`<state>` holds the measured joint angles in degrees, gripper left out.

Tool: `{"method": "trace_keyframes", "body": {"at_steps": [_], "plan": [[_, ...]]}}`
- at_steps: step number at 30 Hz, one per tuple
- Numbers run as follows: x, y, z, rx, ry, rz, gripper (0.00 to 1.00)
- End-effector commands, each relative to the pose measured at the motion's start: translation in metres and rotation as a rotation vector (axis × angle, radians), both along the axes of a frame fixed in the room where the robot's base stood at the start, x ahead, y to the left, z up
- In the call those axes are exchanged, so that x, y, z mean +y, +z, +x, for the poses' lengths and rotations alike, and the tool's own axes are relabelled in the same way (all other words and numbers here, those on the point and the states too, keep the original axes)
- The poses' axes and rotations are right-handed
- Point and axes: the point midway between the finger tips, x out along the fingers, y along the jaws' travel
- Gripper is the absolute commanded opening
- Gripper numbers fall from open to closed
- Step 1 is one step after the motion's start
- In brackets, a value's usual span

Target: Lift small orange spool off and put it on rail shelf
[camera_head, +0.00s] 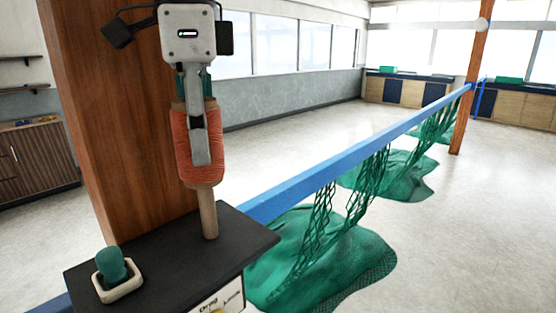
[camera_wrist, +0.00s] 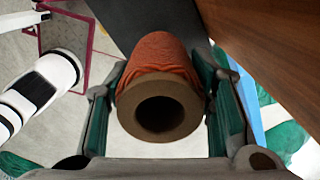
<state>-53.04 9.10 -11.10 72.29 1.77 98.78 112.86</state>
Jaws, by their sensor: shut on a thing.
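The small orange spool (camera_head: 184,150) is wound on a tan hollow core. It is upright between the fingers of my gripper (camera_head: 199,142), which is shut on its sides. In the wrist view the spool (camera_wrist: 158,55) shows end-on, with a green pad on either side and a dark core hole. Just below the spool in the head view, a wooden peg (camera_head: 208,215) stands on a black shelf (camera_head: 170,262). I cannot tell whether the peg reaches inside the core.
A green knob-like thing (camera_head: 112,262) sits in a white square holder at the shelf's left. A wooden post (camera_head: 110,120) stands close behind my gripper. A blue rail (camera_head: 350,155) with green nets (camera_head: 320,255) runs away to the right. Open floor lies beyond.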

Motion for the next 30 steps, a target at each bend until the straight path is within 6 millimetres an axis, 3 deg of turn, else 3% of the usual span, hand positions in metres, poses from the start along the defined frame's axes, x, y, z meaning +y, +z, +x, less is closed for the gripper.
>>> {"method": "trace_keyframes", "body": {"at_steps": [17,30], "plan": [[0.001,0.08,-0.001,-0.002,-0.002,0.002,0.17],[0.0,0.091,0.0,0.0,0.0,0.0,0.17]]}}
